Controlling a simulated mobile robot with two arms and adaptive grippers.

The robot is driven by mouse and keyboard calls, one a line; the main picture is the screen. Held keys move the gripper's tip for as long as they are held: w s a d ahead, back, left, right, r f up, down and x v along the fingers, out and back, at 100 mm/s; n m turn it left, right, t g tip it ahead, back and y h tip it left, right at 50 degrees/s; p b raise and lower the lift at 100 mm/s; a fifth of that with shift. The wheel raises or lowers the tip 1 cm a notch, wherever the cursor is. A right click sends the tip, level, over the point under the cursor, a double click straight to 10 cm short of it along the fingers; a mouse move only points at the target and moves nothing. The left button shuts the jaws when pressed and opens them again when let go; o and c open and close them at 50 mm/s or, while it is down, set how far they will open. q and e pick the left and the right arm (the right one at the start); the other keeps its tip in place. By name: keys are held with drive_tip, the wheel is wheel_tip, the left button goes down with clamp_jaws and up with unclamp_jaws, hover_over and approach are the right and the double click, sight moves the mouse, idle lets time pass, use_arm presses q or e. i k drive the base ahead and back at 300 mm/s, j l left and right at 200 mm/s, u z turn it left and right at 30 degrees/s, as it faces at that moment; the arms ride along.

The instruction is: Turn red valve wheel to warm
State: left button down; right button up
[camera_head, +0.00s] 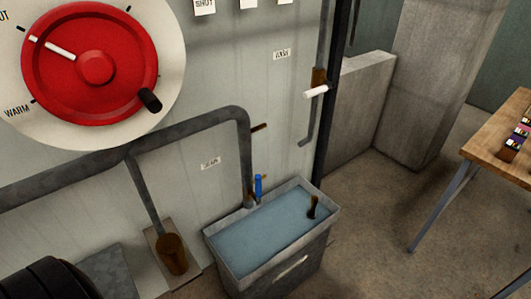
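The red valve wheel (90,100) is at the upper left, on a round white dial plate (170,60) fixed to a grey wall panel. The wheel has a red hub and a black knob (150,99) at its lower right rim. Its white pointer bar (52,48) points to the upper left, close to the tick beside a partly cut-off label ending in "UT". The WARM label (17,112) is at the lower left of the dial, with a tick near it. The dial's top is outside the picture. Neither gripper can be made out.
A grey tub of water (265,225) stands below, with a blue-handled tap (258,186). A thick grey pipe (190,121) crosses under the dial. A white-handled lever (316,91) is on the panel's right. A wooden table (490,135) stands far right, with open floor before it.

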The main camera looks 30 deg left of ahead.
sight(88, 64)
drive_tip(key=u, duration=1.2)
